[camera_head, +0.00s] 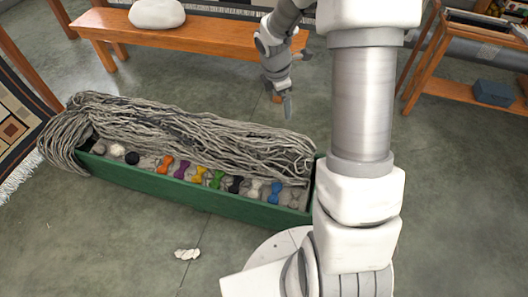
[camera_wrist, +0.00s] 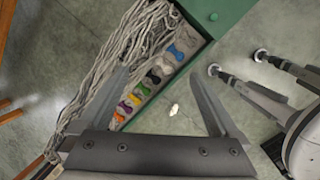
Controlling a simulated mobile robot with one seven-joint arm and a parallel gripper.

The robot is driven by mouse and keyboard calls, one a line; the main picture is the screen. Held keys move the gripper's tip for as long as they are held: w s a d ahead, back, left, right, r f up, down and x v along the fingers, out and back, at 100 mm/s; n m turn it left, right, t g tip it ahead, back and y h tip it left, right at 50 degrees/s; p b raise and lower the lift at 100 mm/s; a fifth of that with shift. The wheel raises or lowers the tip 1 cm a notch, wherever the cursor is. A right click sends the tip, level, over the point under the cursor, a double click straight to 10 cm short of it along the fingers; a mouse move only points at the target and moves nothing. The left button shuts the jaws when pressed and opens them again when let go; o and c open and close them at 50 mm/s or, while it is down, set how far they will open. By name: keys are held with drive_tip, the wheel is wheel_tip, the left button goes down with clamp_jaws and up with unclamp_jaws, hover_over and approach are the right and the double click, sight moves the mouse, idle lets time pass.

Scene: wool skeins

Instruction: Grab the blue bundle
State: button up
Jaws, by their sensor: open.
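The blue bundle (camera_head: 274,192) lies near the right end of the green trough, in a row of small coloured wool bundles. In the wrist view the blue bundle (camera_wrist: 176,51) shows beyond my fingertips, near the far end of the row. My gripper (camera_head: 287,98) hangs above the floor behind the trough, apart from the bundle. In the wrist view my gripper (camera_wrist: 158,72) has its two fingers spread wide with nothing held between them.
The green trough (camera_head: 180,192) has long grey yarn (camera_head: 200,130) draped along its back. A white skein (camera_head: 187,254) lies on the floor in front. A wooden bench (camera_head: 190,42) with a white cushion (camera_head: 157,13) stands behind. A blue box (camera_head: 493,93) sits on a shelf at right.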

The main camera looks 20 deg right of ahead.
wheel_tip(320, 180, down, 21)
drive_tip(key=w+d+n+g+y+b, duration=0.1)
drive_tip(key=w+n+b, duration=0.1)
drive_tip(key=n+b, duration=0.3)
drive_tip(key=n+y+b, duration=0.1)
drive_tip(key=n+b, duration=0.5)
drive_tip(key=b, duration=0.1)
hover_over(275, 192)
drive_tip(key=shift+g, duration=0.4)
wheel_tip(275, 192, down, 27)
drive_tip(key=shift+w+d+f, duration=0.1)
drive_tip(key=shift+f, duration=0.1)
drive_tip(key=shift+f+b, duration=1.2)
drive_tip(key=shift+f, duration=1.85)
drive_tip(key=shift+r, duration=0.1)
drive_tip(key=c, duration=1.4)
drive_tip(key=shift+r, duration=0.1)
drive_tip(key=shift+c, duration=0.2)
